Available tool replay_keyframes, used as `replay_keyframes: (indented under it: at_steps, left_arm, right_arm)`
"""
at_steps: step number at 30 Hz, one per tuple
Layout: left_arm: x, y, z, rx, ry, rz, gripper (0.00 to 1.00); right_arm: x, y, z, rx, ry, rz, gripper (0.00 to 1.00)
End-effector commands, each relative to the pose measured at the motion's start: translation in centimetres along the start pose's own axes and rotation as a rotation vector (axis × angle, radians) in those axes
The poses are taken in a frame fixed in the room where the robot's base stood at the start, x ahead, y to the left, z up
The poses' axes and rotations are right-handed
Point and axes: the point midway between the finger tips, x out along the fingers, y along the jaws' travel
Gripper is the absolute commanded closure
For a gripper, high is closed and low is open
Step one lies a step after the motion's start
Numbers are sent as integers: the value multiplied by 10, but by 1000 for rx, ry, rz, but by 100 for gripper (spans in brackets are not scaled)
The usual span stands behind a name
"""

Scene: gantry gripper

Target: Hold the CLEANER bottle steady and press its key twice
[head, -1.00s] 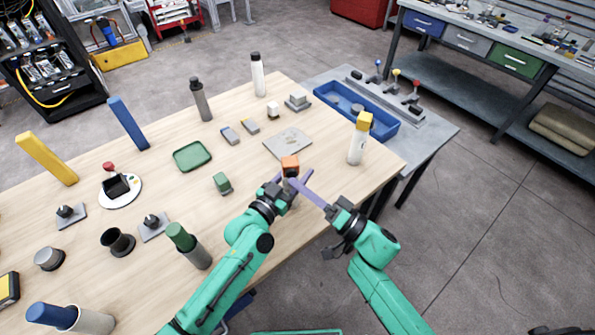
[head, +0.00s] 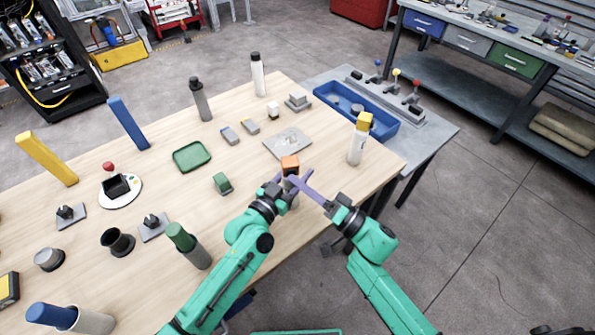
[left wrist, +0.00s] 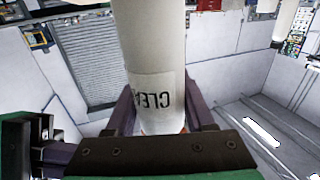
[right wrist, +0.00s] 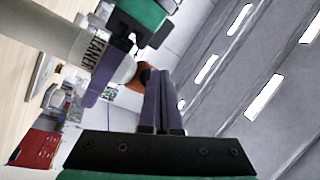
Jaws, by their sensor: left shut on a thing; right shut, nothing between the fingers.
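The white CLEANER bottle with its orange top (head: 290,163) stands near the front edge of the wooden table. My left gripper (head: 281,183) is shut around its body. In the left wrist view the white bottle (left wrist: 150,45) sits between both fingers, its label partly readable. In the right wrist view the label (right wrist: 97,48) and the orange key (right wrist: 142,76) show. My right gripper (right wrist: 159,76) is shut and empty, its fingertips close beside the orange key. I cannot tell whether they touch it. In the head view the right fingers (head: 293,180) partly hide the bottle.
A white bottle with a yellow top (head: 358,138) stands to the right on the table. A grey plate (head: 287,144) lies behind the held bottle, and a green block (head: 222,184) is to its left. A blue tray (head: 357,109) sits beyond the table's right edge.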

Motion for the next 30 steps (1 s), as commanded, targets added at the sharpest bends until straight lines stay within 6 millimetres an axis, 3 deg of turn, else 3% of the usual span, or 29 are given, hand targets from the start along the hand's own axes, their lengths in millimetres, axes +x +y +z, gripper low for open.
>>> replay_keyframes:
  at_steps: [17,30]
  left_arm:
    - [0,0,1,0,-2,1,100]
    - [0,0,1,0,-2,1,100]
  right_arm:
    - [-7,-6,5,0,0,0,100]
    - [-43,-31,31,1,-1,1,100]
